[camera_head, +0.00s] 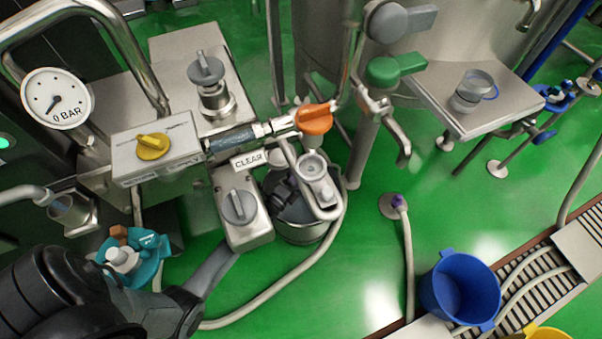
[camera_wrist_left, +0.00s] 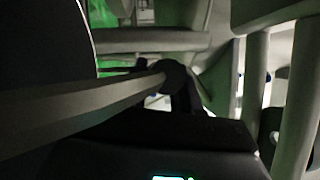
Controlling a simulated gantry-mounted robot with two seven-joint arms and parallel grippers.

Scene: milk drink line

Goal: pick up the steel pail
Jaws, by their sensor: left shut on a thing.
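The steel pail (camera_head: 300,232) stands low behind the grey valve box, in the middle of the head view. A fitting and a hose cover part of its top. My left arm comes in from the lower left and passes under the valve box. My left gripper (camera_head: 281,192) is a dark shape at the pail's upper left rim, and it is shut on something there. The wrist view is dark; a black finger (camera_wrist_left: 178,76) shows at the end of a grey bar. The exact grip on the pail is hidden. My right gripper is not in view.
The valve box (camera_head: 240,205) and a beige hose (camera_head: 290,291) crowd the pail. A blue bucket (camera_head: 460,290) stands at the lower right, with a yellow one (camera_head: 545,334) beside it. A steel shelf (camera_head: 425,88) holds a small steel cup (camera_head: 472,90). Green floor is clear right of the pail.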

